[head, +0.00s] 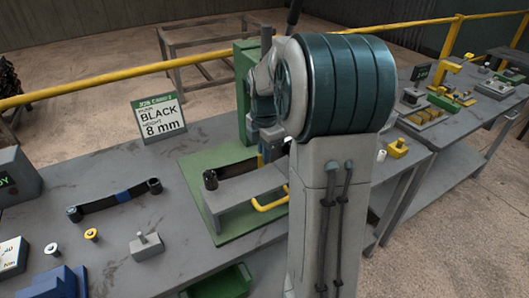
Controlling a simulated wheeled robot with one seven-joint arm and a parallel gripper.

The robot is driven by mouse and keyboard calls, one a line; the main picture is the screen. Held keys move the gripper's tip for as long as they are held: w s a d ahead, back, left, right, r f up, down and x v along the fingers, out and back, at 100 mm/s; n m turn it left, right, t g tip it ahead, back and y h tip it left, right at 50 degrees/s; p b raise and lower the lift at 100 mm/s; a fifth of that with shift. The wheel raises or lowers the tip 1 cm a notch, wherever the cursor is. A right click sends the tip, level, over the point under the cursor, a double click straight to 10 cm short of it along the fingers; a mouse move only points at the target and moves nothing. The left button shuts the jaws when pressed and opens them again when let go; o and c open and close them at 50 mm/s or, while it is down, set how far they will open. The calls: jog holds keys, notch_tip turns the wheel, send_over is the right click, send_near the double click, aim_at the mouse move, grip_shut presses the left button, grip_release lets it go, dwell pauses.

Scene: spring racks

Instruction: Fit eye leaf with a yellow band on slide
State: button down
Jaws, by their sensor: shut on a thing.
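A dark leaf with a rolled eye (210,179) at its near left end lies at the grey slide block (240,197) of the green press (243,80). Its far part runs behind my arm, and no yellow band shows on it. My gripper (268,148) is partly hidden by my arm, over the leaf's far part. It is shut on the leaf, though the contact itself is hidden. I cannot tell whether the leaf rests fully on the slide.
Another eye leaf (115,199) with a blue band lies on the bench to the left. A job card (160,118) reading BLACK, 8 mm stands behind it. Small bushings (91,235), a grey knobbed block (146,246) and a blue fixture (55,283) stand in front. A yellow rail (100,90) runs behind.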

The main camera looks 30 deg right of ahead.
jog(key=shift+f+b, duration=0.85)
jog(key=shift+f, duration=0.6)
jog(key=c, duration=1)
grip_release()
jog(key=shift+f, duration=0.1)
jog(key=shift+r, duration=0.2)
jog(key=shift+r+p, duration=2.9)
jog(key=shift+r, duration=0.5)
